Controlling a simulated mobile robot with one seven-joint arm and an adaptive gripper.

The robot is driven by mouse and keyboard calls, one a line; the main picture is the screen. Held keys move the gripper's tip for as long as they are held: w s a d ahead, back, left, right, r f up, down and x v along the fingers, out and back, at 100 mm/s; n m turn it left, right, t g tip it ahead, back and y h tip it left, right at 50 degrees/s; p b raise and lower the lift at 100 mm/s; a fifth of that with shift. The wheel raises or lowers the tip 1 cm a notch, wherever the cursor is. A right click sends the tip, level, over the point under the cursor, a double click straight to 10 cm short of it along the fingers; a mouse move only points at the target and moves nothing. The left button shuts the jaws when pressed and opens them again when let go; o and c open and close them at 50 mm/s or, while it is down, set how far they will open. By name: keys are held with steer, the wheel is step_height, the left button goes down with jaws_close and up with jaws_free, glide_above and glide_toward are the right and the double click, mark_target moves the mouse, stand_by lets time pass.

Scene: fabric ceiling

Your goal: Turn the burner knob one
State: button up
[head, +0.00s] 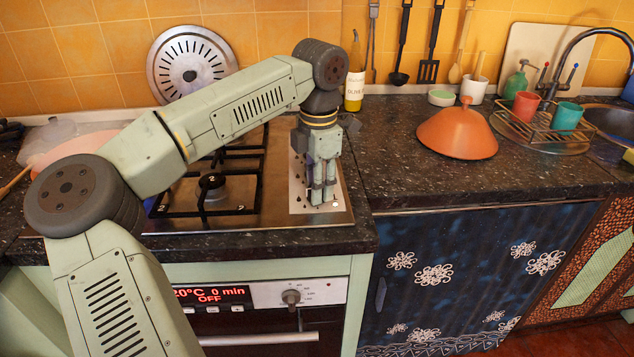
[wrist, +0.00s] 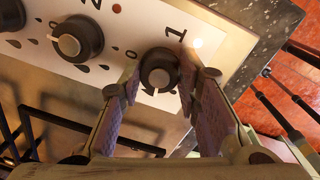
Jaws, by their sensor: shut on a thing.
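Burner knob one (wrist: 159,72) is a dark round knob with a pale grey face and pointer, on the white control panel (wrist: 190,14) beside a printed "1". In the wrist view, my gripper (wrist: 158,82) has one finger on each side of this knob, shut on it. A small light glows on the panel just right of the knob. In the head view, my gripper (head: 322,198) points straight down at the front end of the panel (head: 299,205), and its fingers hide the knob.
A second knob (wrist: 77,38), marked "2", sits left of knob one. Black pan supports (head: 212,208) stand left of the panel. Right of the hob, the dark counter (head: 385,175) is clear up to an orange conical lid (head: 458,133). A bottle (head: 354,85) stands behind.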

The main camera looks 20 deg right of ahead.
steer(key=m, duration=0.4)
steer(key=shift+m, duration=0.3)
steer(key=m+p, duration=0.1)
steer(key=m, duration=0.4)
steer(key=shift+m, duration=0.3)
steer(key=m, duration=0.8)
steer(key=shift+m+p, duration=0.3)
steer(key=shift+p, duration=0.1)
steer(key=shift+a, duration=0.1)
steer(key=o, duration=1.1)
steer(key=shift+o, duration=0.2)
steer(key=shift+r, duration=0.1)
